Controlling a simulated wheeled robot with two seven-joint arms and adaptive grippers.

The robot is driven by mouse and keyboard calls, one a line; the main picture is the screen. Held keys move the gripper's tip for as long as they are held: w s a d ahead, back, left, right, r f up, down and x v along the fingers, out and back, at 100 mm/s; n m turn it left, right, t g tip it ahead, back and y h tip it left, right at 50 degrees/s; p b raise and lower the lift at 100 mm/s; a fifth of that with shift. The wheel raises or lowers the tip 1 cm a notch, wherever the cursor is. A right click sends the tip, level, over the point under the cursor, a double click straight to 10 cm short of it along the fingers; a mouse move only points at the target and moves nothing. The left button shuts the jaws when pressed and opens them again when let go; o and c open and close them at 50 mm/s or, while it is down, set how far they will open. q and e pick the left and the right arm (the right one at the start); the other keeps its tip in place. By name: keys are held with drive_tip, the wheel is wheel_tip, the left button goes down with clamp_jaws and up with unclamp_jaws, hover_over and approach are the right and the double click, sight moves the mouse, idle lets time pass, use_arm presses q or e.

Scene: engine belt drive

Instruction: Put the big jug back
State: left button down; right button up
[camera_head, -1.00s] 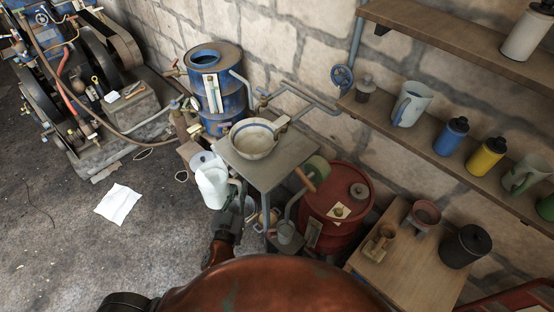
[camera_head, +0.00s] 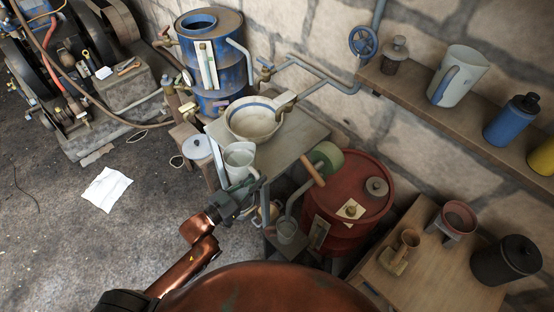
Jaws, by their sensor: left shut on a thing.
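A pale grey-white jug (camera_head: 239,157) is upright, with its open mouth showing, at the front left edge of the small metal table (camera_head: 300,130). My left gripper (camera_head: 246,190) is shut on it from the near side, around its handle area; the fingertips are partly hidden. I cannot tell whether the jug touches the table. Another white jug with a blue mark (camera_head: 458,76) stands on the wall shelf (camera_head: 415,97). My right gripper is not in view.
A wide bowl (camera_head: 254,119) sits on the metal table, close behind the held jug. A lidded pot (camera_head: 196,147) stands left of it. A blue drum (camera_head: 228,73) is behind, and a red drum (camera_head: 345,190) is at right. Shelf bottles (camera_head: 511,120) stand right of the white jug.

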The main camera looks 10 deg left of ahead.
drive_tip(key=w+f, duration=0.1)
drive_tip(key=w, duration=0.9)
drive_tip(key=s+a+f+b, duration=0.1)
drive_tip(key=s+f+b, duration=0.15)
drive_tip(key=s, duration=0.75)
use_arm(q)
drive_tip(key=w+d+f, duration=0.2)
drive_tip(key=w+d, duration=0.3)
drive_tip(key=w, duration=0.3)
drive_tip(key=w+d+f+b, duration=0.1)
drive_tip(key=w+d+f, duration=0.2)
drive_tip(key=w, duration=0.6)
drive_tip(key=shift+d+b, duration=0.3)
drive_tip(key=shift+d, duration=0.6)
drive_tip(key=c, duration=2.3)
unclamp_jaws()
drive_tip(key=shift+c, duration=0.2)
drive_tip(key=o, duration=0.4)
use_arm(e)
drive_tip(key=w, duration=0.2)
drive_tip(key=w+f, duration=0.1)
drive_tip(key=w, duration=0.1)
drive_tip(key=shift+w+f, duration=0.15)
